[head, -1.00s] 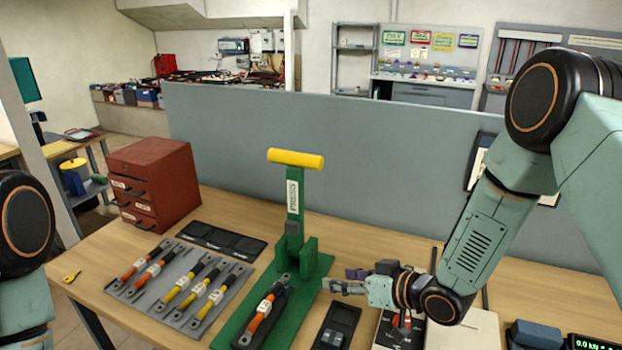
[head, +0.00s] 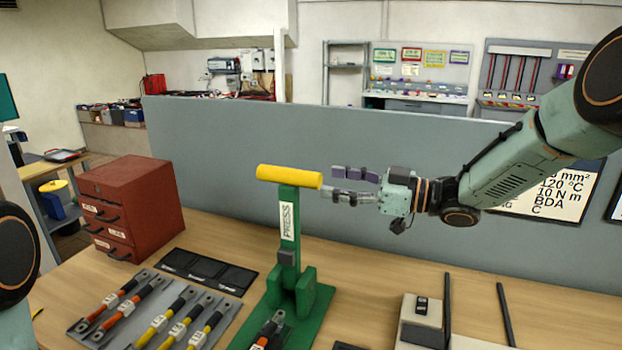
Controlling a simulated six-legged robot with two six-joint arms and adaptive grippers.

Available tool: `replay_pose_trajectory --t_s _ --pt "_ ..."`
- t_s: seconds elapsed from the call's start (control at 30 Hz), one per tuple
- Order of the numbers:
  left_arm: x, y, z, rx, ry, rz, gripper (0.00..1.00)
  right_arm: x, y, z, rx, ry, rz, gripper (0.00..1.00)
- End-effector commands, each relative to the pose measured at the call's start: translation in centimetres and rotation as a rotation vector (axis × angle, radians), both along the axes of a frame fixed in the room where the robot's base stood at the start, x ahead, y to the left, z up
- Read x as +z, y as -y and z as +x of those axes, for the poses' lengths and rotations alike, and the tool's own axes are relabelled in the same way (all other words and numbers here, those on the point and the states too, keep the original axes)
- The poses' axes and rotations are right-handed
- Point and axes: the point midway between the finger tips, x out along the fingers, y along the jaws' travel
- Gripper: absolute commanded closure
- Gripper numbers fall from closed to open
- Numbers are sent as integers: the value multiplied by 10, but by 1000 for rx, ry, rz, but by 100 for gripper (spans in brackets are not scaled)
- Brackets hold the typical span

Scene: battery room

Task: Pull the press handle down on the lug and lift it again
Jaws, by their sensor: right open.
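The green press (head: 289,255) stands upright on the wooden bench, with a lever labelled PRESS. Its yellow crossbar handle (head: 288,177) is at the top of the raised lever. A cable with a lug (head: 270,328) and orange sleeve lies on the press base, partly cut off by the bottom edge. My right gripper (head: 334,184) is open and level with the handle, its fingers pointing left at the handle's right end. I cannot tell whether they touch it. My left gripper is out of view; only part of my left arm shows at the left edge.
A red drawer cabinet (head: 140,205) stands at the left. A grey board (head: 165,312) with several cables lies before it, beside a black tray (head: 208,271). A grey partition (head: 400,250) runs behind the bench. A crimping device (head: 424,330) stands right of the press.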

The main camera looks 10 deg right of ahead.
Motion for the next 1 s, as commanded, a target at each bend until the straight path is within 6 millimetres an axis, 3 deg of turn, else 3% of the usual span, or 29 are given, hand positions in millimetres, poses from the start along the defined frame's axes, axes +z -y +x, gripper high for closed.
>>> replay_pose_trajectory --t_s 0.3,0.73,1.0 --pt "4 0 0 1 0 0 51 0 -39 25 2 -2 -3 46" --pt "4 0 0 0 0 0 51 0 -48 36 0 -1 1 46" --pt "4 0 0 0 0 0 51 0 -48 35 0 -1 0 68"
